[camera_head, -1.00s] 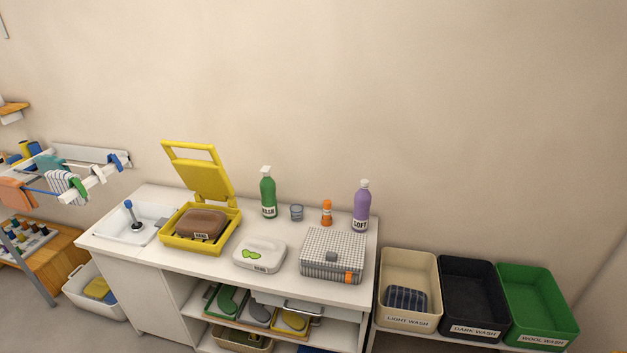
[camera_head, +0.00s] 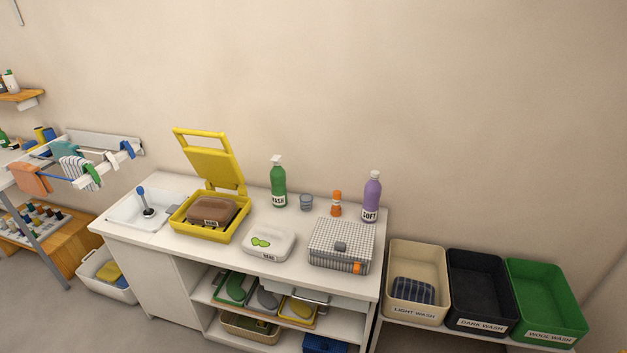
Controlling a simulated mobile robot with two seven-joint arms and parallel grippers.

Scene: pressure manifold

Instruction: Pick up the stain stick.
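A small orange stick with a pale band, which looks like the stain stick (camera_head: 336,204), stands upright on the white counter (camera_head: 165,247). It is between a small grey cup and a purple bottle, behind the checked box. Nothing covers it. Neither of my grippers shows in the head view.
On the counter are a green spray bottle (camera_head: 278,182), a grey cup (camera_head: 306,202), a purple bottle (camera_head: 372,196), a checked box (camera_head: 341,246), a white case (camera_head: 268,242) and an open yellow box (camera_head: 210,227). Wash bins (camera_head: 417,285) stand right; a drying rack (camera_head: 84,172) is left.

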